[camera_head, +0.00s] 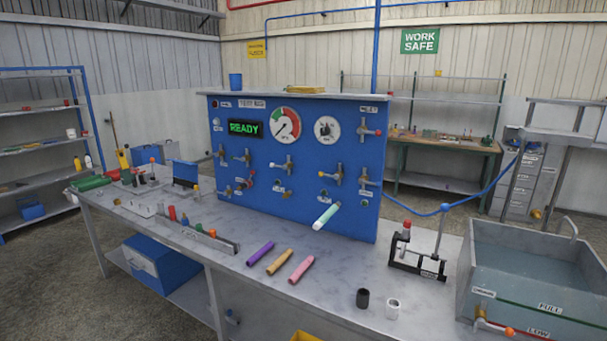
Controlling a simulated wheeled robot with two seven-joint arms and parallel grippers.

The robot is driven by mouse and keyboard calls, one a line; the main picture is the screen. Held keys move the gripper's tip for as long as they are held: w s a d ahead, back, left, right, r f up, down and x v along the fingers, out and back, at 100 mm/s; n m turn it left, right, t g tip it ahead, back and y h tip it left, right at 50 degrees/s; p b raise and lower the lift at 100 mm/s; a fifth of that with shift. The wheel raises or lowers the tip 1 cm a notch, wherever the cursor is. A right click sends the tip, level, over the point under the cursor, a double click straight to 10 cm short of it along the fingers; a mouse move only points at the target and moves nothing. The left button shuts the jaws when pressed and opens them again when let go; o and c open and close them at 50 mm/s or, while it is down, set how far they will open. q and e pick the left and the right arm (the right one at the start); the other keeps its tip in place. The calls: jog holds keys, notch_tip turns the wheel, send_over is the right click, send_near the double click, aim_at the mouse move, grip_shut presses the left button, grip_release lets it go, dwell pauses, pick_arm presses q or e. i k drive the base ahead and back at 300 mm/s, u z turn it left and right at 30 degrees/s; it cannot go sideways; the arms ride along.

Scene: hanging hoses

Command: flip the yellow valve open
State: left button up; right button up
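A blue test panel (300,190) stands on the grey bench and carries several small metal valves with coloured handle tips. One valve (336,174) at the panel's right middle has a handle pointing left, with a tip that looks yellow-orange. A valve (365,131) at the upper right has a red tip. I cannot tell for certain which valve is the yellow one. Neither of my grippers shows in the head view.
A pale green tube (326,216) juts from the panel's lower front. Purple (260,253), orange (280,261) and pink (301,269) tubes lie on the bench before it. A clamp stand (418,263) and a water tank (525,265) stand at right.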

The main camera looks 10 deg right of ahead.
aim_at(336, 176)
jog(key=u, duration=0.3)
jog(key=i, duration=1.65)
jog(key=u, duration=0.5)
jog(key=k, duration=0.95)
jog(key=z, duration=1.75)
